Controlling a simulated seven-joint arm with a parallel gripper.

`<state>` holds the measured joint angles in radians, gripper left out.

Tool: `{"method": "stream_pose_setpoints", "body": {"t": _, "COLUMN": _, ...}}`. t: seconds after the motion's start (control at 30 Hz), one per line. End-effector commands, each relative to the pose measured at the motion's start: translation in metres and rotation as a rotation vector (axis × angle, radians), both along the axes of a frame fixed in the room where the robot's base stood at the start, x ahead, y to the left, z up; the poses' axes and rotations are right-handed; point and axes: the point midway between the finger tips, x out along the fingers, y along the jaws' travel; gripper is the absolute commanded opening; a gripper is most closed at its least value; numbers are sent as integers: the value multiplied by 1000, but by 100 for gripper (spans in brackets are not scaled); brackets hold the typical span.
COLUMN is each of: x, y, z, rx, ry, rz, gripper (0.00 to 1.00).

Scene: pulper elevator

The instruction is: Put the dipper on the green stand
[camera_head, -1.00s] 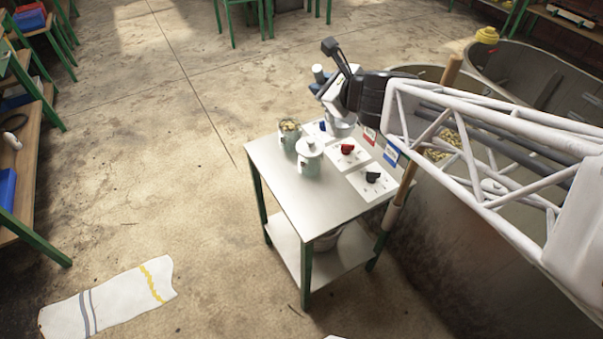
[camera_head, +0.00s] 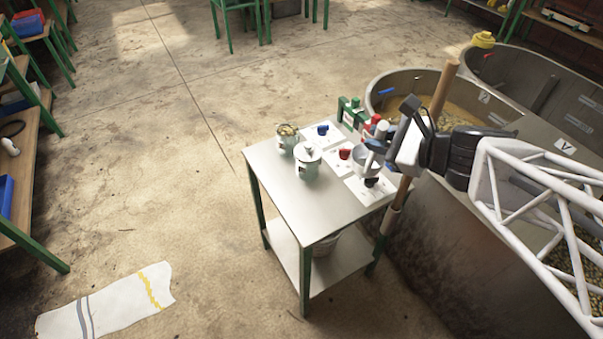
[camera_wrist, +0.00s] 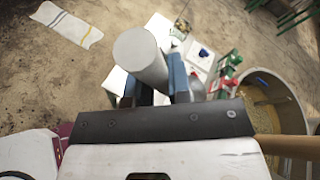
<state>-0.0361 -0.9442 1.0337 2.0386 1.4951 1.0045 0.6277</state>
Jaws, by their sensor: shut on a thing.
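My gripper (camera_head: 378,147) is shut on the dipper, over the right edge of the small metal table (camera_head: 290,195). The dipper's metal cup (camera_head: 364,161) hangs below the gripper, in front of the panels with knobs. In the wrist view the pale round end of the dipper's handle (camera_wrist: 138,52) stands between the blue fingers of my gripper (camera_wrist: 160,88). The green stand (camera_head: 349,111) is at the table's far right corner, beyond and left of the gripper, apart from the dipper. It also shows in the wrist view (camera_wrist: 231,64).
A lidded pot (camera_head: 308,162) and an open pot (camera_head: 287,138) stand on the table. Panels carry blue (camera_head: 322,129), red (camera_head: 345,153) and black knobs. A wooden pole (camera_head: 445,88) leans by the large metal vat (camera_head: 385,85).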

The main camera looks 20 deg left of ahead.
Motion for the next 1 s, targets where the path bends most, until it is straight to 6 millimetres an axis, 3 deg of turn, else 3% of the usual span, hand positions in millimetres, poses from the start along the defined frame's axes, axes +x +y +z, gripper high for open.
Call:
{"method": "stream_pose_setpoints", "body": {"t": 0.5, "x": -70, "y": -52, "z": -19, "rx": 1, "ry": -1, "rz": 68, "gripper": 0}}
{"method": "stream_pose_setpoints", "body": {"t": 1.0, "x": -124, "y": -88, "z": -47, "rx": 0, "ry": -2, "rz": 55, "gripper": 0}}
